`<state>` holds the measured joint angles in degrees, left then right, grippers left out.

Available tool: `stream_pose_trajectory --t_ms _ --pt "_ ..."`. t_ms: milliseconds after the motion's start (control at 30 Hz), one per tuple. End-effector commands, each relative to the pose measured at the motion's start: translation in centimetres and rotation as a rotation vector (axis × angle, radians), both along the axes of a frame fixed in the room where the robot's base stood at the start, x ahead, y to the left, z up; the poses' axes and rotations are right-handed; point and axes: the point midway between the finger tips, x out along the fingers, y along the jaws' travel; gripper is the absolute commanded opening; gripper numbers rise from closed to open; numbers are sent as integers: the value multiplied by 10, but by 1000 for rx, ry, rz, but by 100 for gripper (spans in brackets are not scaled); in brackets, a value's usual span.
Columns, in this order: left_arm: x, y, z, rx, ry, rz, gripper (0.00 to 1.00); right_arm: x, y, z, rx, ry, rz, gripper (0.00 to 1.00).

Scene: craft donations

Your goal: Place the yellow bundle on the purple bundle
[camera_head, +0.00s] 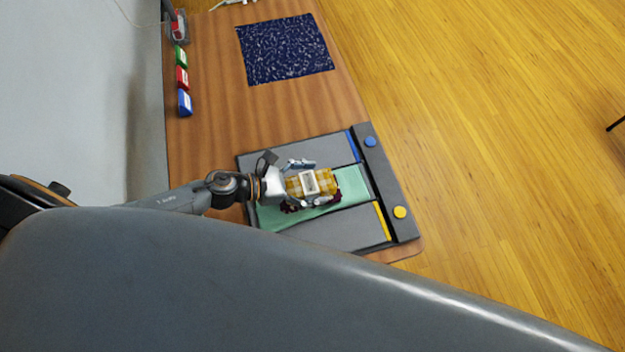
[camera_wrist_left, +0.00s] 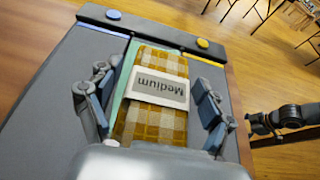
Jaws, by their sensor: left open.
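The yellow plaid bundle (camera_head: 322,183) has a white label and lies above the green strip of a grey board. In the left wrist view the yellow bundle (camera_wrist_left: 150,122) fills the space between my fingers, and its label reads "Medium". Dark maroon-purple edges, likely the purple bundle (camera_head: 290,208), show at the yellow bundle's lower side; the rest is hidden. My left gripper (camera_head: 309,182) is open, with one finger on each side of the yellow bundle. Contact between the two bundles cannot be made out. Part of my right arm shows in the left wrist view (camera_wrist_left: 285,119); its fingers are unclear.
The grey board (camera_head: 300,152) has a green strip (camera_head: 351,190), a blue button (camera_head: 370,141) and a yellow button (camera_head: 400,212). A dark blue patterned cloth (camera_head: 285,49) lies farther up the wooden table (camera_head: 215,118). Green, red and blue blocks (camera_head: 184,102) line the left edge.

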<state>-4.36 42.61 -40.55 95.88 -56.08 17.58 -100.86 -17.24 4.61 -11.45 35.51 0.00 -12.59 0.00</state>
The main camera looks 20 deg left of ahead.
Motion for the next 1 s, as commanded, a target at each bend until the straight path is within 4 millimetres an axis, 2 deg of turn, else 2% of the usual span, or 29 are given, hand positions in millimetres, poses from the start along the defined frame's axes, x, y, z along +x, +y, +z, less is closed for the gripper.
stream_pose_trajectory --t_ms 200,333,600,800,1000 --pt "-1 2 4 2 1 0 81 0 2 3 2 -1 -1 90" --pt "-13 19 8 4 2 1 81 1 3 -6 3 -1 -1 90" --pt "-43 62 29 2 5 1 81 1 2 -24 2 -2 -1 90" --pt "-56 82 41 0 3 1 81 1 2 -29 2 -2 -1 90" --pt "-62 91 48 0 2 -1 81 1 2 -30 2 -1 -1 90"
